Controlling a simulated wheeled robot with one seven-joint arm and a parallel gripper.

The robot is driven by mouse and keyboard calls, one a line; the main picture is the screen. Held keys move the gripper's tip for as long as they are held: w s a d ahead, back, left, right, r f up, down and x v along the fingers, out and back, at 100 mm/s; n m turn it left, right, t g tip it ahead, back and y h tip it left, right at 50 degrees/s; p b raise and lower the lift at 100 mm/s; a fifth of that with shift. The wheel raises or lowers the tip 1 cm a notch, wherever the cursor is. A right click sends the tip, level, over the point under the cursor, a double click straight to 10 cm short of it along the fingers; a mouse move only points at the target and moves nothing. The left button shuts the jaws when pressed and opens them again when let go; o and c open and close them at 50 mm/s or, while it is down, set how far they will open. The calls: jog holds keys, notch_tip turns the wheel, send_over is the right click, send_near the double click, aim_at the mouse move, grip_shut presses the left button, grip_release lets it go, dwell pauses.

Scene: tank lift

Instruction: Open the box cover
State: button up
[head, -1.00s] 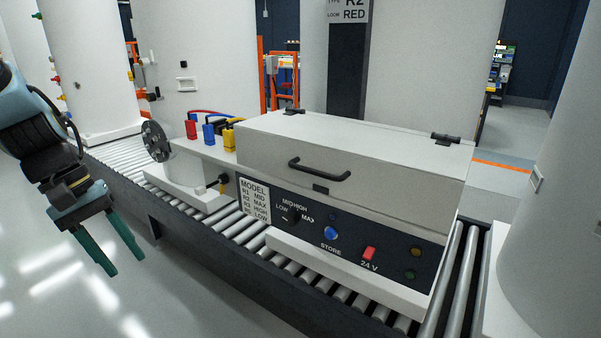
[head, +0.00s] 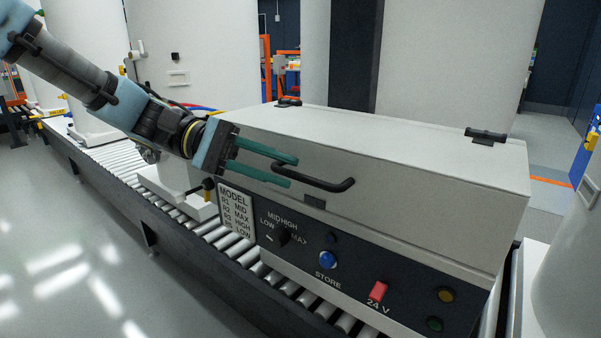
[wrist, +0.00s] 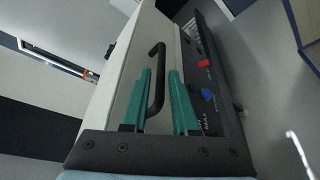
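The box cover (head: 400,150) is a pale grey lid, shut on the box, with dark hinges (head: 486,136) along its back edge. Its black bar handle (head: 328,188) is on the front face. My gripper (head: 293,172) is open, its two green fingers pointing right at the handle's left end.
Below the cover is a dark panel with a knob (head: 283,236), a blue button (head: 327,260) and a red switch (head: 379,290). The box sits on a roller conveyor (head: 222,237). A white column (head: 575,265) stands at the right. Open floor lies at the left.

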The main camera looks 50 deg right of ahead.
aim_at(291, 174)
jog(key=shift+x, duration=2.1)
jog(key=shift+c, duration=0.2)
grip_shut()
